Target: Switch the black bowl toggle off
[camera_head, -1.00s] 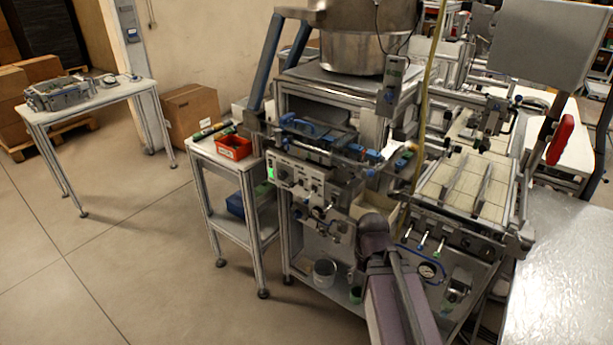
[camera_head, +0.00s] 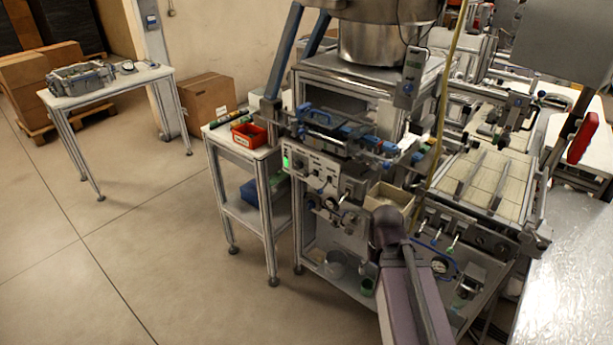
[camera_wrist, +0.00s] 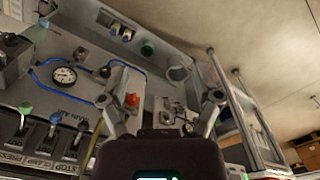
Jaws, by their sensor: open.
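The grey control panel (camera_head: 318,175) on the front of the machine carries small black knobs or switches and a lit green switch (camera_head: 286,162). I cannot tell which of these is the black bowl toggle; they are too small. My gripper (camera_wrist: 165,98) is open in the wrist view, its two fingers spread with nothing held between them. In the head view my arm hides it. A red knob (camera_wrist: 132,100) shows beside the left finger in the wrist view.
A pressure gauge (camera_wrist: 64,75) and blue hoses lie left of the gripper. A metal bowl (camera_head: 380,42) stands on top of the machine. A side table with a red bin (camera_head: 249,135) stands left of it.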

